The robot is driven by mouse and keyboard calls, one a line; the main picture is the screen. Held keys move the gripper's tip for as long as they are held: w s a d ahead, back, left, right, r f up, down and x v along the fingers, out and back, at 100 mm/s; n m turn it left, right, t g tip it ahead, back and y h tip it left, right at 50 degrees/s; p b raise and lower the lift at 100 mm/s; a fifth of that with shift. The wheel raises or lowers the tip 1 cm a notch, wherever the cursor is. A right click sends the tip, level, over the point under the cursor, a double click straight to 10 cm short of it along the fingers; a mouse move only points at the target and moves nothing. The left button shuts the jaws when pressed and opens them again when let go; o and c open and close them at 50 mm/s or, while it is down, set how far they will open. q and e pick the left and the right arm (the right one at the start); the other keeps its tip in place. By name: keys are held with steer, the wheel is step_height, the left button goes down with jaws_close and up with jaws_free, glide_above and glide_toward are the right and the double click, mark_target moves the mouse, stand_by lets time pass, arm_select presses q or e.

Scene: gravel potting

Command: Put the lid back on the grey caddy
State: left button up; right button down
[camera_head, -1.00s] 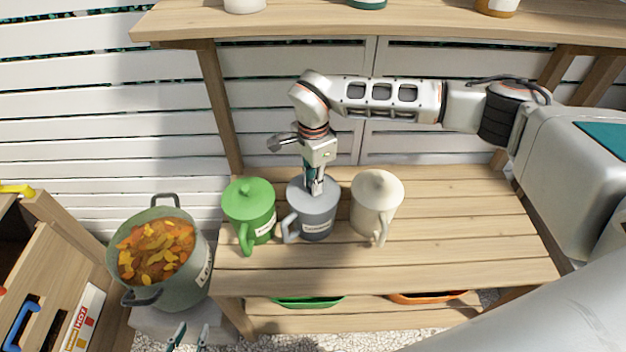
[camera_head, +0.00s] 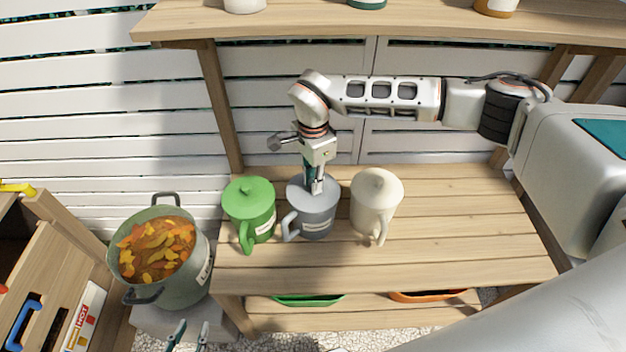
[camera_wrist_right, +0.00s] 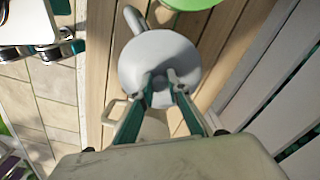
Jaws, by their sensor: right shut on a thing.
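The grey caddy (camera_head: 318,222) stands upright on the wooden bench between the green and cream caddies, its handle toward the front left. Its grey lid (camera_head: 326,184) is at the caddy's mouth; it also shows as a round disc in the right wrist view (camera_wrist_right: 150,62). My right gripper (camera_head: 315,187) points down over it, its fingers shut on the lid's knob, which also shows between the fingertips (camera_wrist_right: 160,84). I cannot tell whether the lid is fully seated, as the gripper hides part of it. My left gripper (camera_head: 190,340) shows only its fingertips, apart and empty, at the bottom edge.
The green caddy (camera_head: 249,205) stands close on the left and the cream caddy (camera_head: 376,204) close on the right, both lidded. A pot of leaves (camera_head: 190,285) stands left of the bench. The bench's right side (camera_head: 465,230) is clear. A shelf (camera_head: 420,22) runs behind.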

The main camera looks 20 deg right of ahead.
steer(key=shift+f+p, duration=0.1)
steer(key=shift+p, duration=0.25)
stand_by(1.6)
stand_by(0.4)
steer(key=c, duration=1.9)
jaws_free()
steer(key=o, duration=0.5)
